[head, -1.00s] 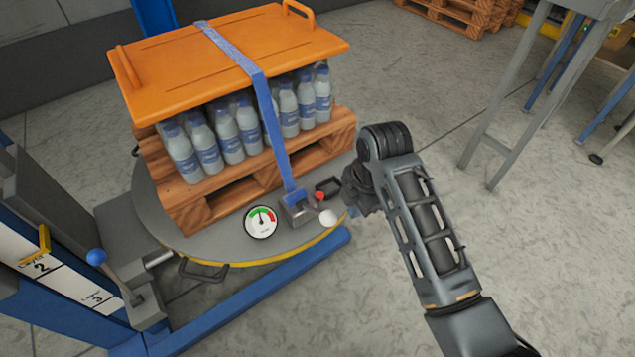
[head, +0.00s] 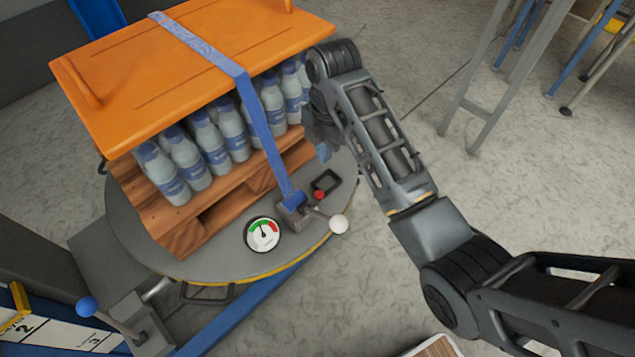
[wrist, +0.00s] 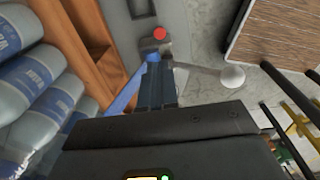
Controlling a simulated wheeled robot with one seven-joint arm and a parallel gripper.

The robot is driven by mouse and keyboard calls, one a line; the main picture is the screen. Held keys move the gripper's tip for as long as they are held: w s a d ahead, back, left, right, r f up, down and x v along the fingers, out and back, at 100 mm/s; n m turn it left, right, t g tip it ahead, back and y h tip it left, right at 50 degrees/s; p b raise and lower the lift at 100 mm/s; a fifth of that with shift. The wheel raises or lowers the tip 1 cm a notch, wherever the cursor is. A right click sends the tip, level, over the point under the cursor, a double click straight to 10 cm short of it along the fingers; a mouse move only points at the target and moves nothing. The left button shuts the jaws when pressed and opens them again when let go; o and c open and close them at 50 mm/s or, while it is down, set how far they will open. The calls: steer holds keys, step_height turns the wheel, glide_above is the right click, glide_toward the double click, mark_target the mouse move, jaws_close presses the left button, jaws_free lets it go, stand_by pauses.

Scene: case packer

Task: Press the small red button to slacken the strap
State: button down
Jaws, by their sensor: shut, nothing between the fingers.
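The small red button (head: 319,195) sits on the grey strap tensioner (head: 291,210) at the edge of the round turntable. In the wrist view the red button (wrist: 159,33) shows just beyond my fingertips, apart from them in the picture. The blue strap (head: 260,130) runs over the orange lid and down to the tensioner. A lever with a white knob (head: 338,224) sticks out beside the button; the knob (wrist: 232,77) also shows in the wrist view. My gripper (head: 323,152) is shut and empty, above and behind the button in the head view; its fingers (wrist: 155,72) point towards it.
A round gauge (head: 262,234) stands left of the tensioner. Bottles (head: 230,130) on a wooden pallet (head: 200,225) rise close to my gripper under the orange lid (head: 190,65). A blue-knobbed lever (head: 86,306) is at the lower left.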

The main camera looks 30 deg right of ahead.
mark_target(320, 194)
steer(key=f, duration=1.4)
steer(key=shift+w+a, duration=0.15)
steer(key=shift+a, duration=0.2)
steer(key=shift+f, duration=0.1)
